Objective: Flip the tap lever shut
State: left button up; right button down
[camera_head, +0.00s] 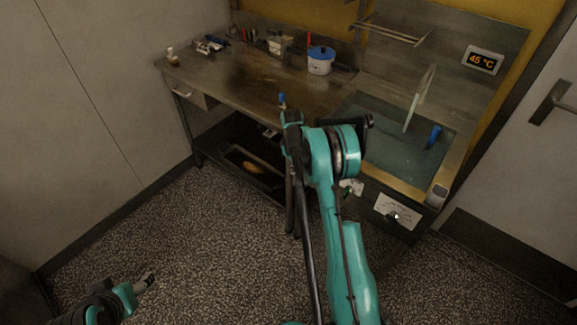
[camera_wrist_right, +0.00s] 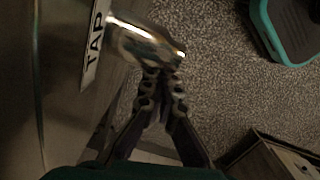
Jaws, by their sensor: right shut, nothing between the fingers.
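The right wrist view shows a shiny, rounded metal piece (camera_wrist_right: 150,40), apparently the tap lever, sticking out beside a white label reading TAP (camera_wrist_right: 95,42) on a dark metal panel. My right gripper (camera_wrist_right: 162,74) is shut and empty, with its fingertips right at the underside of the metal piece. I cannot tell whether they touch it. In the head view my right arm reaches to the bench front and hides the lever. My left gripper (camera_head: 147,281) is low at the left, far from the bench; its jaws are too small to read.
The steel bench (camera_head: 225,82) holds a white pot with a blue lid (camera_head: 320,61) and small items. A water-filled basin (camera_head: 385,160) is at the right, under a 45 °C display (camera_head: 482,61). A dark tray (camera_head: 240,160) is under the bench. The speckled floor (camera_head: 190,235) is clear.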

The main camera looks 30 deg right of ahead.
jog(key=shift+s+d+f, duration=0.1)
jog(key=shift+s+d, duration=0.05)
jog(key=shift+s, duration=0.05)
jog(key=shift+s+d+f, duration=0.15)
jog(key=shift+s+f, duration=0.2)
jog(key=shift+s, duration=0.1)
